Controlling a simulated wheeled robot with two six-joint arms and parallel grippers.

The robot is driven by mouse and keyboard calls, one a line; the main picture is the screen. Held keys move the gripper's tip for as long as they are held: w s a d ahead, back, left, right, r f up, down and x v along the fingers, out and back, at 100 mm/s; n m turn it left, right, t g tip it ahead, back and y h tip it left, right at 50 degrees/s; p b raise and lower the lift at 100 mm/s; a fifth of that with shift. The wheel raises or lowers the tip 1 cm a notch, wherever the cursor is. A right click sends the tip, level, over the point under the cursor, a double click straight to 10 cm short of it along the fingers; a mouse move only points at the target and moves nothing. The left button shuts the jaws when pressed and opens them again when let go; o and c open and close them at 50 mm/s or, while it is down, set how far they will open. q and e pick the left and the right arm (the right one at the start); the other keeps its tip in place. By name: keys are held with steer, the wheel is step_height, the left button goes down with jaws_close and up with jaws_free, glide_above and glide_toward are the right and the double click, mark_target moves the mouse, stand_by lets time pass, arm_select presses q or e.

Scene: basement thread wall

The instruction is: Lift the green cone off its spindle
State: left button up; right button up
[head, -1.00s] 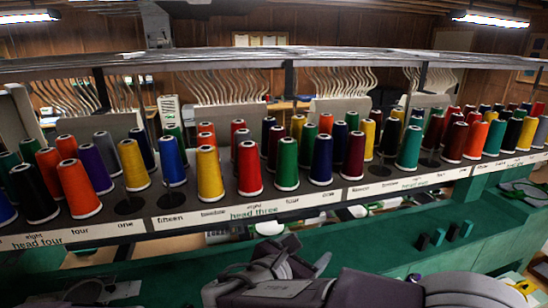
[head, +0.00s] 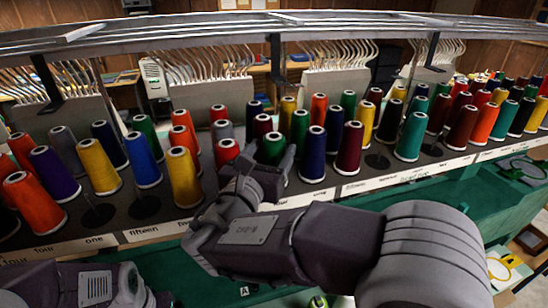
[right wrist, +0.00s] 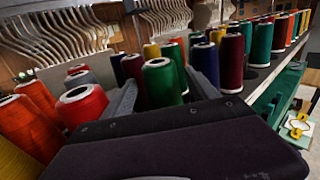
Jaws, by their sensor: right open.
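The green cone (head: 272,147) stands upright in the front row on the thread rack, just right of a red cone (head: 227,152). My right gripper (head: 268,160) is open, its fingers on either side of the green cone in the head view and hiding its lower part. In the right wrist view, the green cone (right wrist: 162,84) shows between the two fingers, beyond the gripper body. I cannot tell whether the fingers touch it. Its spindle is hidden inside it. My left gripper is not in view.
A dark blue cone (head: 312,152) stands close to the right of the green one. Several other cones crowd the rows behind. A metal rail (head: 190,33) runs above the rack. The green table (head: 185,268) is below in front.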

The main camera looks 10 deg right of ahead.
steer(key=shift+w+d+r, duration=0.25)
steer(key=shift+w+d, duration=0.25)
steer(key=shift+d, duration=0.1)
steer(key=shift+w+a+f, duration=0.1)
steer(key=shift+w, duration=0.15)
steer(key=shift+c, duration=1)
jaws_close()
step_height(320, 180, up, 10)
